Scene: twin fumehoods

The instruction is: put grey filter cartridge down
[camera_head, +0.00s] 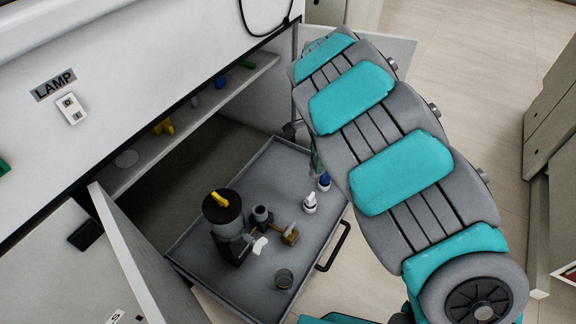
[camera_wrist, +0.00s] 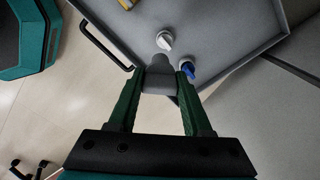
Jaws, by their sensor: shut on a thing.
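The grey filter cartridge (camera_wrist: 158,81) is between the green fingers of my gripper (camera_wrist: 166,82) in the wrist view. My gripper is shut on it, above the edge area of a grey tray (camera_wrist: 228,48). I cannot tell whether the cartridge touches the tray. In the head view, my arm hides the cartridge and most of the gripper; only a sliver of green finger (camera_head: 316,163) shows beside the arm at the far right part of the tray (camera_head: 283,160).
A grinder-like device (camera_head: 225,232), grey cup (camera_head: 262,216), brass-coloured piece (camera_head: 289,235) and glass beaker (camera_head: 284,279) occupy the front. The tray's back part is clear. An open cabinet door (camera_head: 128,257) stands left.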

